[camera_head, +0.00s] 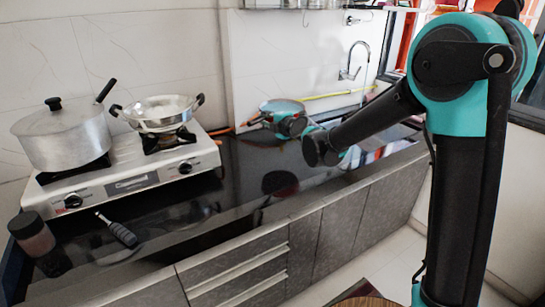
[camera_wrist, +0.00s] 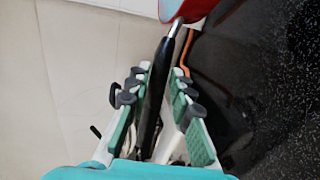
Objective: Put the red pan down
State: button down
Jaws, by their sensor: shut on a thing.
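The red pan (camera_wrist: 196,9) shows only in part at the top of the wrist view, with its red outside and a grey-blue inner surface. Its black handle (camera_wrist: 155,90) runs down between the two fingers of my gripper (camera_wrist: 160,74), which is shut on it. In the head view a grey-blue round surface (camera_head: 283,106), seemingly the pan's inside, shows just behind my gripper (camera_head: 291,126) at the back of the dark counter (camera_head: 235,175). I cannot tell whether the pan touches the counter.
A white stove (camera_head: 125,180) at the left bears a lidded pot (camera_head: 62,138) and a silver wok (camera_head: 158,112). A jar (camera_head: 32,233) and a black-handled utensil (camera_head: 118,230) are at the front left. A faucet (camera_head: 354,62) stands at the back right. The middle counter looks clear.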

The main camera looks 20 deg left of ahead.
notch_tip(320, 180, down, 18)
jog(key=shift+r, duration=0.25)
dwell(0.3)
jog(key=c, duration=1.4)
grip_release()
jog(key=shift+o, duration=0.3)
